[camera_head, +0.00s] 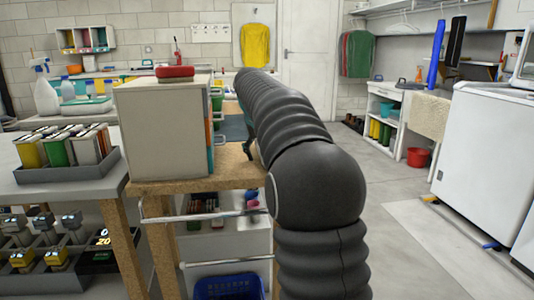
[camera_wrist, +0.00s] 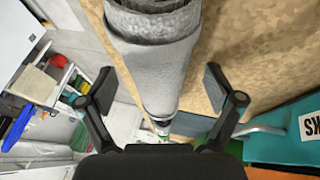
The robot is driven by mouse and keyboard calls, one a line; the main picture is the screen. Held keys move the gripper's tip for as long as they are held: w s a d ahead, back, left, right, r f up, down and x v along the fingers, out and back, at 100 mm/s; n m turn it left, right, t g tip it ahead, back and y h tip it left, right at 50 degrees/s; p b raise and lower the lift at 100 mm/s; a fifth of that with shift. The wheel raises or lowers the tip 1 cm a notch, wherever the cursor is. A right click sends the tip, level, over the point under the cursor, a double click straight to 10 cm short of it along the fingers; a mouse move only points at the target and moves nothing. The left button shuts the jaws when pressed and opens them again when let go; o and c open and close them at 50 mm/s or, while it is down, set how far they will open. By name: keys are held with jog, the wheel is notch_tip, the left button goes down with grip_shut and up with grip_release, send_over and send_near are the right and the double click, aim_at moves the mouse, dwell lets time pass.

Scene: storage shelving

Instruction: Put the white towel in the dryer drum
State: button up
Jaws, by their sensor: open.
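A rolled, pale grey-white cloth that looks like the white towel (camera_wrist: 158,62) lies on the wooden tabletop in the wrist view. It runs from the top edge down between my fingers. My gripper (camera_wrist: 160,88) is open, with one finger on each side of the roll and gaps to both. In the head view a piece of my gripper (camera_head: 248,149) shows beside the cream box, mostly hidden by my arm; the towel is hidden there. A white appliance (camera_head: 490,150) stands at the right, perhaps the dryer; no drum opening shows.
A cream box (camera_head: 165,130) with a red item (camera_head: 175,72) on top stands on the wooden table (camera_head: 150,187). In the wrist view a teal object (camera_wrist: 285,130) lies close to the right finger. Floor (camera_head: 410,220) is clear between table and appliance.

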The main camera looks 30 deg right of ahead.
jog(key=c, duration=1.5)
jog(key=shift+r, duration=0.15)
jog(key=shift+c, duration=0.2)
